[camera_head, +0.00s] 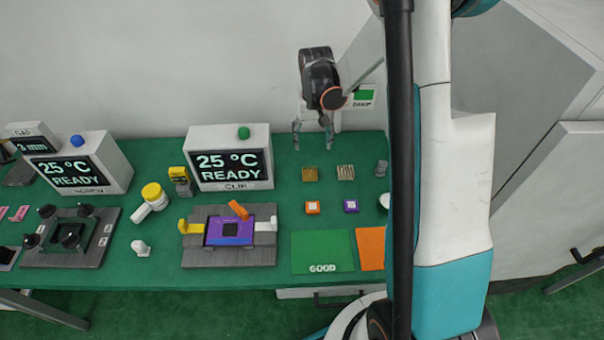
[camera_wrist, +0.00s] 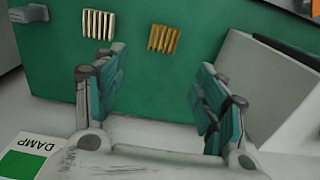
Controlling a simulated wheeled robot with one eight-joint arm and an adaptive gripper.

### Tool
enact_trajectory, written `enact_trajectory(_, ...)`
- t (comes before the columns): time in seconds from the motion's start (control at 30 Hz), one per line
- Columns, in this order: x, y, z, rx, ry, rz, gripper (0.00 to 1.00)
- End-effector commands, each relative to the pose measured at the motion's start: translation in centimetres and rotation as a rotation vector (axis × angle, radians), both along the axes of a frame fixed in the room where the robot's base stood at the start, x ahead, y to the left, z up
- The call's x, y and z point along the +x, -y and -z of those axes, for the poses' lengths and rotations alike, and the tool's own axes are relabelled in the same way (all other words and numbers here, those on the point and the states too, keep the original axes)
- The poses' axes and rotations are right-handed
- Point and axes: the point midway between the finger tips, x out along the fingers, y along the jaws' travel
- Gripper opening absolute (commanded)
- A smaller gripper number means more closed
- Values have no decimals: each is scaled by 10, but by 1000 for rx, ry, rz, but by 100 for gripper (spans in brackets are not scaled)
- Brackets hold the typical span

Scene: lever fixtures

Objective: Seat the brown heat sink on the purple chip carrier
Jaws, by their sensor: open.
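The brown heat sink (camera_head: 310,174), a small finned block, stands on the green table top, right of the middle display. It also shows in the wrist view (camera_wrist: 163,39), ahead of my fingers. A purple plate with a dark square in its middle, which looks like the chip carrier (camera_head: 214,235), lies in a grey fixture (camera_head: 230,258) between a yellow and a white lever. An orange lever (camera_head: 238,209) sits at its back edge. My gripper (camera_head: 312,142) is open and empty beyond the heat sink, apart from it; it also shows in the wrist view (camera_wrist: 163,65).
A pale finned block (camera_head: 346,172) stands right of the brown one. Small orange (camera_head: 312,208) and purple (camera_head: 351,206) squares lie in front of them. A green GOOD mat (camera_head: 322,250) and an orange mat (camera_head: 371,248) lie nearer. A "25 °C READY" display (camera_head: 230,158) stands behind the fixture.

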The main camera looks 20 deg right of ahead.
Motion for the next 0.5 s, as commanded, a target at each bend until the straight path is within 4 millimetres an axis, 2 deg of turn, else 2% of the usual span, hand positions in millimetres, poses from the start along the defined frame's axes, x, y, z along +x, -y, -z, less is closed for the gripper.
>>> enact_trajectory(0.3, 0, -1, 58, 0, 0, 0, 65)
enact_trajectory(0.5, 0, -1, 80, 0, 0, 0, 65)
